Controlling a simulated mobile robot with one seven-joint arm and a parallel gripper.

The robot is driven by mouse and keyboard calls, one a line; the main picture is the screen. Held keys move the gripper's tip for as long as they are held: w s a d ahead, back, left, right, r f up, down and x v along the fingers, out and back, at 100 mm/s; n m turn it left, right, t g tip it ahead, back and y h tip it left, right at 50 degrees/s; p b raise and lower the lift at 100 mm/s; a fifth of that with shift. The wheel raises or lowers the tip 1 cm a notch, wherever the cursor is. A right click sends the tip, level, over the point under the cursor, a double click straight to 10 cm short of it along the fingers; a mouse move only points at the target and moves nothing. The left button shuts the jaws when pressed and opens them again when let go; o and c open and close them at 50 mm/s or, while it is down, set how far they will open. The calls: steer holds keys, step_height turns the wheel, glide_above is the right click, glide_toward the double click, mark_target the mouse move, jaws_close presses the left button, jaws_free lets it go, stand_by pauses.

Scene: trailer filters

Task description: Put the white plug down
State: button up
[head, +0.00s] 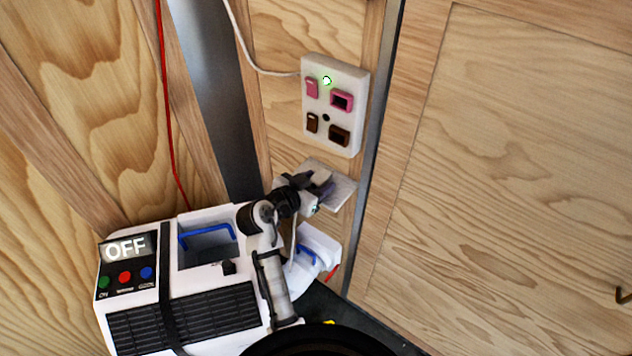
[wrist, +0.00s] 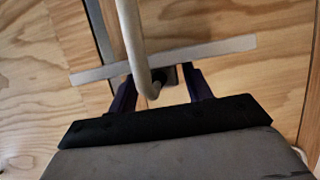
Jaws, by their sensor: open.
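The white plug (head: 321,176) appears as a small pale piece on or just over a small pale shelf (head: 343,192) on the wall; contact is hard to tell. In the wrist view, its thick white cord (wrist: 134,40) runs down to a bend between my fingers, beside a small dark part (wrist: 168,76). My gripper (head: 318,187) is open at the shelf. In the wrist view, the dark fingertips of my gripper (wrist: 160,88) stand apart on either side of the cord's end. The shelf shows there as a grey strip (wrist: 225,47). My gripper partly hides the plug in the head view.
A white socket panel (head: 336,146) with pink and brown switches and sockets and a lit green light is above the shelf. A white machine (head: 180,292) reading OFF stands lower left. A red cord (head: 167,90) hangs at left. Wooden wall panels surround the corner.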

steer(key=shift+a, duration=0.1)
steer(key=shift+r+p, duration=0.2)
steer(key=shift+p, duration=0.15)
steer(key=b+v, duration=0.2)
steer(key=v, duration=1)
steer(key=shift+r, duration=0.35)
